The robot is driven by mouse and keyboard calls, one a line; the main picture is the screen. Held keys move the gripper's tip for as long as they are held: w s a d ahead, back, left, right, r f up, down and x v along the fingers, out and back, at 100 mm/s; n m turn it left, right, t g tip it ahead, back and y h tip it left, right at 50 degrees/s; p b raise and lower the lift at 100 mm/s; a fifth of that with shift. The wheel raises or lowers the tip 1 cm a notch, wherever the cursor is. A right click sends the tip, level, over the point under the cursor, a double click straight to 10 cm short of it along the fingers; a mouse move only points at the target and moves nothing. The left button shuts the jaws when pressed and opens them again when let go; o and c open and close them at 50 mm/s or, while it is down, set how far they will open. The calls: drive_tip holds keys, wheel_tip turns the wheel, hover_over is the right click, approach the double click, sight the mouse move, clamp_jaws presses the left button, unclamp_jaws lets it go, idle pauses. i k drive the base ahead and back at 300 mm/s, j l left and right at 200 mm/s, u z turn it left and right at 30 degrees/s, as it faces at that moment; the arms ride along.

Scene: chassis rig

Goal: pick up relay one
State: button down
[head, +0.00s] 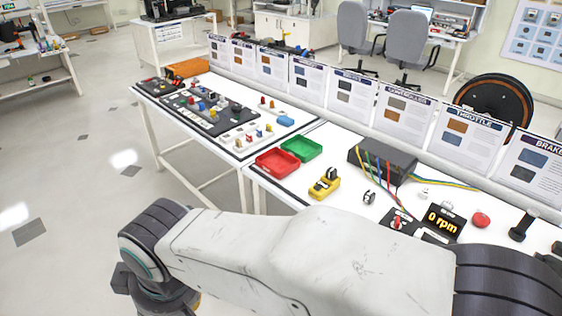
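I cannot pick out relay one for certain. Several small coloured parts (252,137) stand on a pale board on the far table, and more sit on a dark board (205,108) behind it. They are too small to tell which, if any, is a relay. My white arm crosses the bottom of the head view, with a dark joint at its left end. My gripper is not in view.
A red tray (277,163) and a green tray (301,149) stand empty at the near table's left end. Beside them are a yellow device (324,187), a black box (382,160) with coloured wires and an rpm display (442,222). Clear floor lies left.

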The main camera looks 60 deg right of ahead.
sight(331, 173)
drive_tip(key=z, duration=2.5)
